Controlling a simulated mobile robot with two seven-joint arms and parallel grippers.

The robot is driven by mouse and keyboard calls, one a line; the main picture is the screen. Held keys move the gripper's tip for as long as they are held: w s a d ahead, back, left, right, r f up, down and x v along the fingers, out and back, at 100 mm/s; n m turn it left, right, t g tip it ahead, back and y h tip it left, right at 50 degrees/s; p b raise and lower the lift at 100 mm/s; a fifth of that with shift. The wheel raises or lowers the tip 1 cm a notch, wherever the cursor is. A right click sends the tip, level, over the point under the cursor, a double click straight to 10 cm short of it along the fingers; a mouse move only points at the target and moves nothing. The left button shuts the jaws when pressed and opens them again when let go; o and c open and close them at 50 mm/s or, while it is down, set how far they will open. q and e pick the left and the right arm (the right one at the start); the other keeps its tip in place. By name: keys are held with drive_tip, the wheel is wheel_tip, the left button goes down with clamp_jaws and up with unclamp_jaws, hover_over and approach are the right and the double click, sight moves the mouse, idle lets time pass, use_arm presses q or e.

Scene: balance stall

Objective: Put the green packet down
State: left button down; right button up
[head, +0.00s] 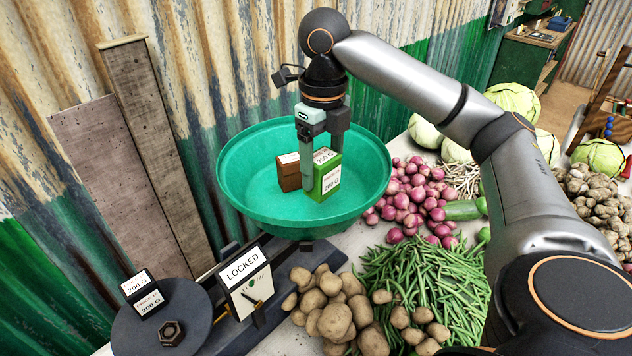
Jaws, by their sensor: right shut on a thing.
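The green packet (327,180) has white labels reading 200 G. It is inside the green scale pan (240,196). My right gripper (322,165) points down from above and is shut on the packet. The packet looks upright; I cannot tell whether its base touches the pan floor. A brown packet (289,177) with a white label stands just left of it in the pan. My left gripper is not in view.
The balance shows a LOCKED sign (243,268). A dark plate (190,322) at lower left holds a black 200 G block (143,293) and a hex nut weight (171,333). Potatoes (335,320), green beans (425,275) and onions (410,195) crowd the table right of the pan.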

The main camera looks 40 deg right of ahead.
drive_tip(key=w+d+f, duration=0.1)
drive_tip(key=f, duration=0.1)
drive_tip(key=w+d+f, duration=0.3)
drive_tip(key=w+f, duration=0.1)
drive_tip(key=shift+w+d+f, duration=0.15)
drive_tip(key=shift+w+d, duration=0.1)
drive_tip(key=shift+d, duration=0.05)
drive_tip(key=f, duration=0.3)
drive_tip(key=shift+w+d+f, duration=0.1)
drive_tip(key=shift+w+d, duration=0.15)
drive_tip(key=shift+d, duration=0.05)
drive_tip(key=shift+f, duration=0.4)
drive_tip(key=o, duration=1.5)
drive_tip(key=shift+f, duration=0.1)
wheel_tip(320, 180, up, 12)
drive_tip(key=shift+r, duration=0.15)
